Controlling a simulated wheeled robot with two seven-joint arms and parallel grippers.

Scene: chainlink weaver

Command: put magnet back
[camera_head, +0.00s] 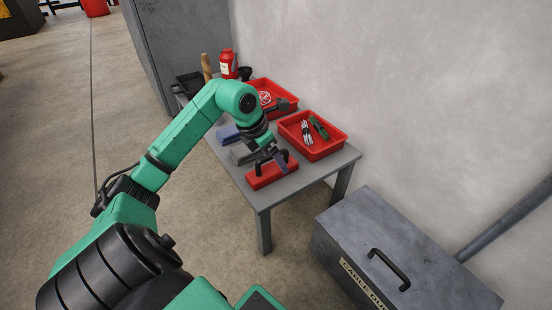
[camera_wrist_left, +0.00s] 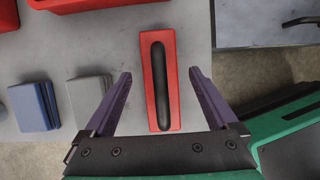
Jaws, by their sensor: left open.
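The magnet is likely the red block with a black bar handle (camera_head: 272,174), lying near the front edge of the grey table (camera_head: 258,200). In the left wrist view the red block (camera_wrist_left: 173,108) lies between the two purple fingers, with its dark handle along its length. My left gripper (camera_head: 278,157) is over the red block in the head view. In the left wrist view my left gripper (camera_wrist_left: 160,90) is open, one finger on each side of the block, with gaps to both. Whether the fingers are at the block's height is unclear. My right gripper is not in view.
Blue (camera_wrist_left: 34,107) and grey (camera_wrist_left: 90,100) folded-looking pieces lie beside the block. Red trays (camera_head: 325,150) with tools stand along the wall side. A red bottle (camera_head: 228,64) stands at the back. A grey metal chest (camera_head: 400,262) stands right of the table.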

